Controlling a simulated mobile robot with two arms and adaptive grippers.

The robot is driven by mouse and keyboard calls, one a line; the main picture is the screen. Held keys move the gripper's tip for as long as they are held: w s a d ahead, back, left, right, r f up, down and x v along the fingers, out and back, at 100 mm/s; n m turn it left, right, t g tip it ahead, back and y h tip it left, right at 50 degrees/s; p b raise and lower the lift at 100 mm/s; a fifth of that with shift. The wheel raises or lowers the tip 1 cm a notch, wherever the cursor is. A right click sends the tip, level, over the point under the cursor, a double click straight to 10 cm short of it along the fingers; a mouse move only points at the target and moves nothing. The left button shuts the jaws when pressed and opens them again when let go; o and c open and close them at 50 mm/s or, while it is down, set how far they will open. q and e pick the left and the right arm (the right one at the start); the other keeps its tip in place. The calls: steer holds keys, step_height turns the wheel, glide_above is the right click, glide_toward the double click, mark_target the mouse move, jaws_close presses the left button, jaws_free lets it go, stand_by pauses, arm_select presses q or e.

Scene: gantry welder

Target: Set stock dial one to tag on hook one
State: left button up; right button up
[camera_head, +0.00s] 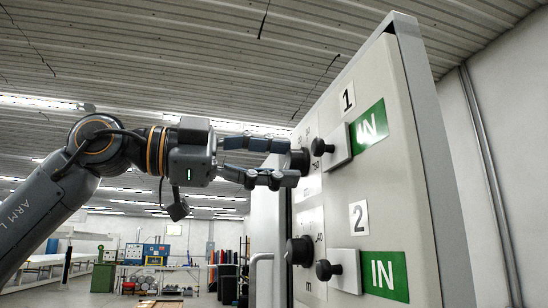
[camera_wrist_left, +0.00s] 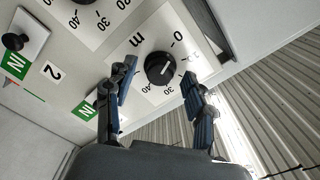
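Stock dial one (camera_head: 300,162) is a round black knob on the upper part of the cabinet face, and it also shows in the left wrist view (camera_wrist_left: 160,69) on a white scale with 0, 30 and 40 legible. My left gripper (camera_head: 287,162) is open, with one finger on either side of this dial; contact cannot be told. Right of the dial, below the number 1, a white plate (camera_head: 337,150) sits at a black peg (camera_head: 320,147), overlapping a green IN sign (camera_head: 370,126). I cannot read any marking on the plate. My right gripper is not in view.
Below are a second black dial (camera_head: 300,250), a second peg (camera_head: 323,270) with a white plate (camera_head: 346,272), and another green IN sign (camera_head: 385,275) under the number 2. A light handle (camera_head: 256,275) stands out left of the cabinet. Workbenches are far behind.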

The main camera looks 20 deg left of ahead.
arm_select(q)
steer(key=c, duration=0.7)
jaws_close()
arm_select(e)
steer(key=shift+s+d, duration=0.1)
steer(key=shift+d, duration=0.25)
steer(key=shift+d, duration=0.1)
